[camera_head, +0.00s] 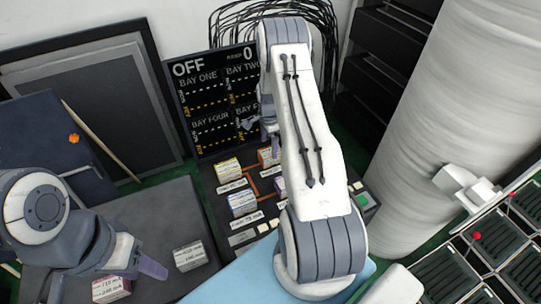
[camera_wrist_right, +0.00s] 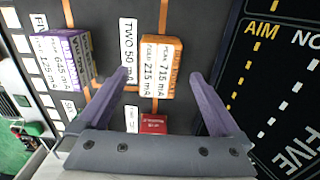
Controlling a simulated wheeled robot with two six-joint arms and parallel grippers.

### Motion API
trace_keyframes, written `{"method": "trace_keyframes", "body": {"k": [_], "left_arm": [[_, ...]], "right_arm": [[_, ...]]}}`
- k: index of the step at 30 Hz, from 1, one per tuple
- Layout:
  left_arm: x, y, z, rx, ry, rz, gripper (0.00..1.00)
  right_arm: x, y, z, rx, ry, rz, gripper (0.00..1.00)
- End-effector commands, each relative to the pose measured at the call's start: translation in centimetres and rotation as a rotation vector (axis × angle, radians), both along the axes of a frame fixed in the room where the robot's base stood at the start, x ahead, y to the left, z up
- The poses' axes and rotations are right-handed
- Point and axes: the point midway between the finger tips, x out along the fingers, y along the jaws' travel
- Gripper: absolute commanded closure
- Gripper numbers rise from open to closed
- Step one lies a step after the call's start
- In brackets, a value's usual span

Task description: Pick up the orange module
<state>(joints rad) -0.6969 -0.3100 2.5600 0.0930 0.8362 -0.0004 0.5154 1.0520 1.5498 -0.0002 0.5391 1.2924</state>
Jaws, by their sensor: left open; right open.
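The orange module (camera_wrist_right: 162,66) is a box with a white label reading 715 mA and 215 mA. In the right wrist view it stands on the dark board, between and beyond my right gripper's (camera_wrist_right: 162,85) open purple fingers, and it looks apart from them. In the head view the orange module (camera_head: 266,157) is partly hidden by my right arm; my right gripper (camera_head: 270,122) shows only in part behind the arm. My left gripper (camera_head: 108,282) is open at lower left, near a pink-red labelled module (camera_head: 111,290); whether they touch is unclear.
A purple module (camera_wrist_right: 68,60) and a red module (camera_wrist_right: 153,124) stand near the orange one. A display panel (camera_head: 213,100) rises behind. A white module (camera_head: 189,256) sits lower left.

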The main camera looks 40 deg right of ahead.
Motion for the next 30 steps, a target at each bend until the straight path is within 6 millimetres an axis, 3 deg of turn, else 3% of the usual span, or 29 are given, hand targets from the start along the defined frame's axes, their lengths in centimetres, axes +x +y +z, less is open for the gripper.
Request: {"method": "trace_keyframes", "body": {"k": [8,17,20,24,25,30], "left_arm": [[0.0,0.0,0.6,0.000,0.000,0.000,0.50],[0.0,0.0,0.6,0.000,0.000,0.000,0.50],[0.0,0.0,0.6,0.000,0.000,0.000,0.50],[0.0,0.0,0.6,0.000,0.000,0.000,0.50],[0.0,0.0,0.6,0.000,0.000,0.000,0.50],[0.0,0.0,0.6,0.000,0.000,0.000,0.50]], "right_arm": [[-0.3,-0.5,-4.0,0.002,0.003,0.001,0.00],[-0.2,-0.5,-4.5,0.000,0.000,0.001,0.00],[-0.3,-0.5,-4.5,0.000,0.000,0.001,0.34],[-0.2,-0.5,-4.5,0.000,0.000,0.001,0.88],[-0.2,-0.5,-4.5,0.000,0.000,0.001,0.94],[-0.2,-0.5,-4.4,0.000,0.000,0.001,0.94]]}}
